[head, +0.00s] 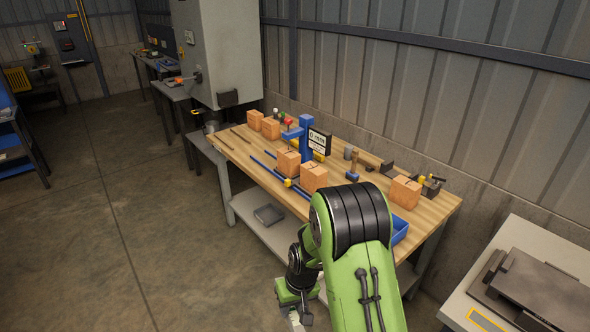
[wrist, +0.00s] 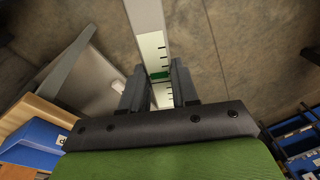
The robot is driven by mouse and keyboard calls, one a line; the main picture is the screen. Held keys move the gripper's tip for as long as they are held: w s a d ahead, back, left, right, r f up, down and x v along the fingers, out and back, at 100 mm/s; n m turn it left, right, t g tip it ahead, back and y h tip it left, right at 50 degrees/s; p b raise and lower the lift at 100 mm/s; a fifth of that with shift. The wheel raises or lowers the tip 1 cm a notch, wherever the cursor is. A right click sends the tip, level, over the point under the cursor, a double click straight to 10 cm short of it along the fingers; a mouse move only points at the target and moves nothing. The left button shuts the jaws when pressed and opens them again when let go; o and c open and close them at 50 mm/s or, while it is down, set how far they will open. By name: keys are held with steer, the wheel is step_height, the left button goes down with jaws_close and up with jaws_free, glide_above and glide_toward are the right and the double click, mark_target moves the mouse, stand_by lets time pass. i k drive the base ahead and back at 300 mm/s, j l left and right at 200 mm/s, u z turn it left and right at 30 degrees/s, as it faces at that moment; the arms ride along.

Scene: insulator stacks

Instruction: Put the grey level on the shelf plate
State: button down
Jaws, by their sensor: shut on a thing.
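My gripper (wrist: 155,86) is shut on the grey level (wrist: 149,22), a long pale bar with white scale faces and a green band between the fingers. The bar runs up out of the top of the wrist view. In the head view my gripper (head: 294,298) hangs low in front of the workbench, and only a small pale part of the level (head: 296,320) shows below it. The shelf plate (head: 252,204) is the grey lower shelf under the bench top, left of my gripper. It also shows in the wrist view (wrist: 92,85), left of the level and apart from it.
A dark grey flat item (head: 269,214) lies on the shelf plate. The wooden bench top (head: 240,150) above carries orange blocks (head: 313,177), blue rods and a blue stand (head: 306,140). A grey table (head: 545,245) stands at right. The floor (head: 150,240) at left is clear.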

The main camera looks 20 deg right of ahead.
mark_target(552, 301)
steer(key=k+l+u, duration=0.2)
steer(key=l, duration=0.2)
steer(key=k+l+u, duration=0.2)
steer(key=l, duration=0.15)
steer(key=k+l+u, duration=0.2)
steer(key=l, duration=0.15)
steer(key=i, duration=0.05)
